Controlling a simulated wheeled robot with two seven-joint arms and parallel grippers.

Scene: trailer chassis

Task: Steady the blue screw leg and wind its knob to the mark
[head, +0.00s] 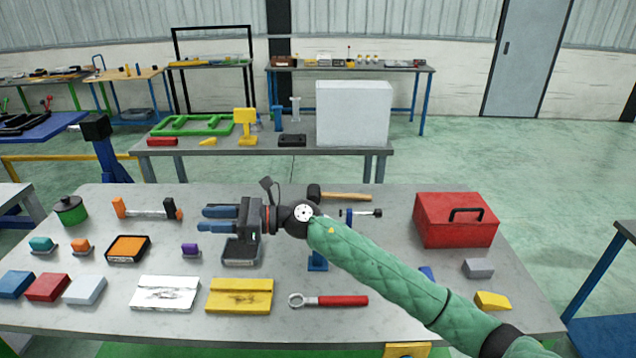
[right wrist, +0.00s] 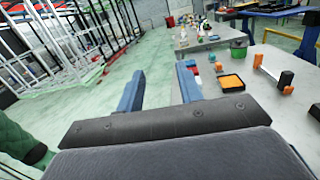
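My right gripper (head: 202,219) reaches across the middle of the near table in the head view, pointing left. Its two blue fingers are apart with nothing between them; the right wrist view (right wrist: 160,72) shows the same gap. What looks like the blue screw leg (head: 317,262) is mostly hidden behind my green right forearm, with a blue foot showing below it. Above the forearm, a blue upright carries a bar with a dark knob (head: 377,213) at its right end. I cannot tell whether these parts join, and no mark shows. My left gripper is in neither view.
A red toolbox (head: 455,220) stands at right. A hammer (head: 340,196) lies behind the forearm, and a red-handled wrench (head: 330,300) lies in front. Yellow (head: 240,296) and white (head: 165,294) plates lie front left. A dark tray (head: 241,252) sits below my gripper.

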